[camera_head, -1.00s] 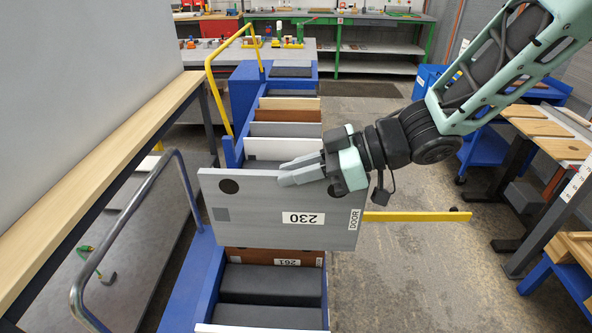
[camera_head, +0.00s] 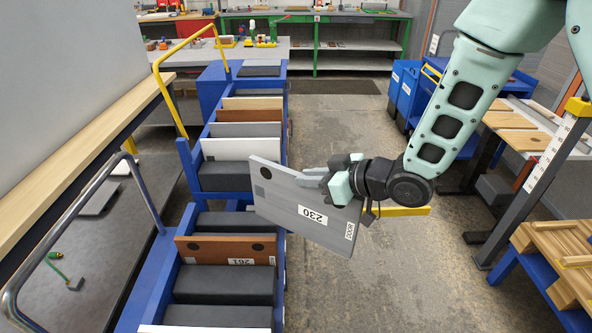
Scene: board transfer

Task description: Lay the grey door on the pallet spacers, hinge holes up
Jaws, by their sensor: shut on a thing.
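My gripper (camera_head: 318,178) is shut on the door's upper edge. Part of that edge is hidden behind the fingers. A slatted wooden pallet (camera_head: 565,250) stands on a blue base at the right edge. I cannot tell whether its upper bars are the spacers.
The blue rack (camera_head: 187,160) holds several boards, including a brown one (camera_head: 228,250) marked "261". A yellow bar (camera_head: 405,211) sticks out behind the door. A workbench with wooden boards (camera_head: 520,141) stands at the right. The floor between is free.

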